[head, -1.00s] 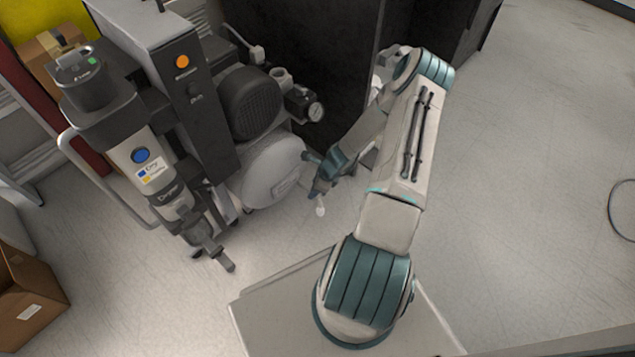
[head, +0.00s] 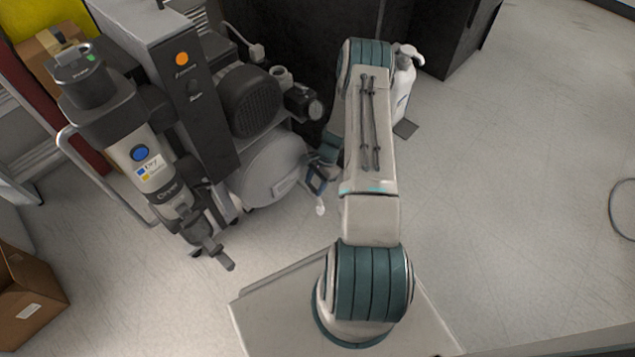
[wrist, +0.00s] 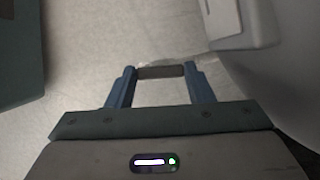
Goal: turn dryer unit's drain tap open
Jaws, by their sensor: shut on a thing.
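The dryer unit (head: 137,155) is the upright grey and white column with a blue button at the left of the compressor. A grey fitting with a lever-like end (head: 222,258) hangs at its foot, apart from my gripper. My gripper (head: 317,186) is at the right end of the pale tank (head: 268,172). In the wrist view, its blue fingers (wrist: 160,76) are shut on a short grey bar (wrist: 160,72), with the tank's pale side (wrist: 280,60) close at the right. I cannot tell whether this bar is the dryer's drain tap. A small white knob (head: 320,209) shows just below the fingers.
A motor (head: 250,102) and a pressure gauge (head: 315,110) sit above the tank. A dark cabinet (head: 310,50) stands behind, with a white bottle (head: 403,85) beside my arm. A cardboard box (head: 28,300) is at lower left. The floor at right is mostly clear.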

